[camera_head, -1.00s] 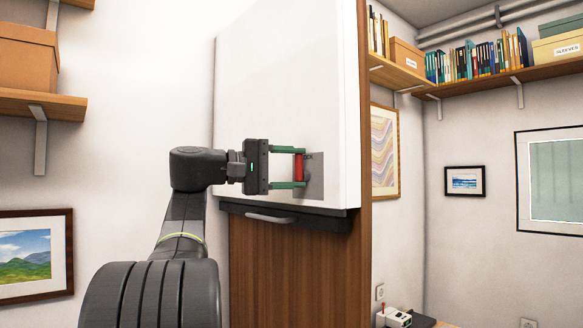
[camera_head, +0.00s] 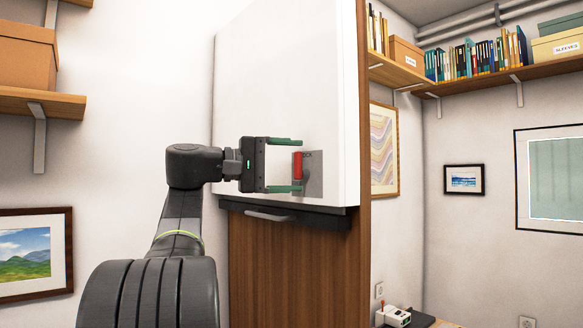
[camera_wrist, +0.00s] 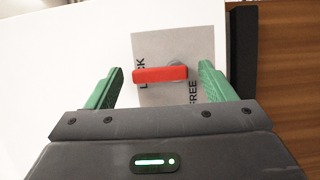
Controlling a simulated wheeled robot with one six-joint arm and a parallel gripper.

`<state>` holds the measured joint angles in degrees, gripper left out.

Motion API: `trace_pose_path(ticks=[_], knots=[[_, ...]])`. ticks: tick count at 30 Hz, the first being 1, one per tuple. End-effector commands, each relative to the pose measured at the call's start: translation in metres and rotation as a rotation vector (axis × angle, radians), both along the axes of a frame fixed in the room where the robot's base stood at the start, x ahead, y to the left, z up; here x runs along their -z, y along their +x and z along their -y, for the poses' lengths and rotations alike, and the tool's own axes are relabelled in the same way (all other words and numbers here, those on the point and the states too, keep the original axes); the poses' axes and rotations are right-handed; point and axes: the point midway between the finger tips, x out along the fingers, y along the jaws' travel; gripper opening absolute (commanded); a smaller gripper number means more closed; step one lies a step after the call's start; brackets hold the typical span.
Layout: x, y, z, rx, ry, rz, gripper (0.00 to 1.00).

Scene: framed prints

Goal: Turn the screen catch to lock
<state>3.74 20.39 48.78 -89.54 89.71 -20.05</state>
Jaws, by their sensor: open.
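The screen catch has a red handle (camera_head: 298,166) on a grey plate (camera_head: 315,176), fixed to the white panel (camera_head: 285,80). In the head view the handle stands upright, its free end up. In the wrist view the red handle (camera_wrist: 158,74) lies across the plate (camera_wrist: 172,42), pointing left toward the LOCK label, with FREE at the right. In the wrist view gaps show between both fingers and the handle.
A dark ledge with a grey handle (camera_head: 268,215) runs under the panel, above a wooden front (camera_head: 290,270). Framed prints (camera_head: 35,256) hang on the walls.

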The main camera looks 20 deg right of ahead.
Motion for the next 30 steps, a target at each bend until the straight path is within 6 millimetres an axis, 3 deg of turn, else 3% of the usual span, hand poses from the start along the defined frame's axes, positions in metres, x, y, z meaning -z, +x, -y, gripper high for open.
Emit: trace_pose_path(ticks=[18,24,30], knots=[[0.0,0.008,-0.117,-0.003,0.0,-0.001,0.76],[0.0,0.008,-0.131,-0.001,0.001,0.0,0.76],[0.0,0.008,-0.132,0.0,0.001,0.0,0.76]])
